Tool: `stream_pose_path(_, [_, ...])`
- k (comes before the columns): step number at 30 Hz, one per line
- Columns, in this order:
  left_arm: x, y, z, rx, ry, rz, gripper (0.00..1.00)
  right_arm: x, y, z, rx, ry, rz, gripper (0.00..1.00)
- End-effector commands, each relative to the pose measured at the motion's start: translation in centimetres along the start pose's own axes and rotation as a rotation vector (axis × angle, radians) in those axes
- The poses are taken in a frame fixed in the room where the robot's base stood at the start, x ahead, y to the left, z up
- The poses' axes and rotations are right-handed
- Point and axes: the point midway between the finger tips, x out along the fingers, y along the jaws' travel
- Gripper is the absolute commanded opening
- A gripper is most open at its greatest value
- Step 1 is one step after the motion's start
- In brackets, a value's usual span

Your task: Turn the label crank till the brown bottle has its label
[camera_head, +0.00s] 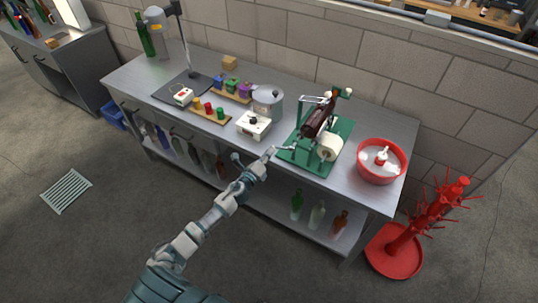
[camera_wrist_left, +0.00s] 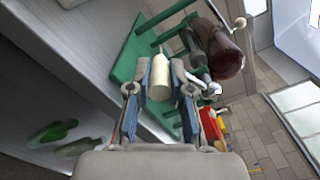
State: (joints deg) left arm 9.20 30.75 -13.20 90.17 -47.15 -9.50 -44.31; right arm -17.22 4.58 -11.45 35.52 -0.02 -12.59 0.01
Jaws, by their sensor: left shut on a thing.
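The brown bottle (camera_head: 316,119) lies tilted in the label machine, whose green base (camera_head: 337,134) stands on the steel bench. A white label roll (camera_head: 329,147) sits at the machine's front right. The bottle also shows in the left wrist view (camera_wrist_left: 226,48); I see no label on its visible side. My left gripper (camera_head: 271,153) is at the machine's left front edge. In the left wrist view it (camera_wrist_left: 160,78) is shut on the cream crank handle (camera_wrist_left: 158,72), which lies between its two finger pads. The handle is too small to make out in the head view. My right gripper is not in view.
Several bottles stand on the lower shelf. A red bottle tree (camera_head: 404,238) is on the floor at right.

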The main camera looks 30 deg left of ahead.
Motion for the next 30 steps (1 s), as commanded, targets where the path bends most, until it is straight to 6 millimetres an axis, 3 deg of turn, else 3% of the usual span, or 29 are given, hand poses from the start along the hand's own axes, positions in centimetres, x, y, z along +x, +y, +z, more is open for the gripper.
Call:
stream_pose_path(19, [0.04,-0.18,0.33,0.025,-0.003,-0.001,0.00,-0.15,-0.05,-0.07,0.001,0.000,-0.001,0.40])
stream_pose_path(20, [0.04,-0.18,0.33,0.025,-0.003,-0.001,0.27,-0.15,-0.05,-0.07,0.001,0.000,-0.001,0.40])
stream_pose_path(22, [0.04,-0.18,0.32,0.025,-0.003,-0.001,0.45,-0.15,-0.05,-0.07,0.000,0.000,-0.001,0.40])
stream_pose_path(30, [0.01,-0.18,0.23,0.024,-0.001,-0.001,0.45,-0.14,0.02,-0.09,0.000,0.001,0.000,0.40])
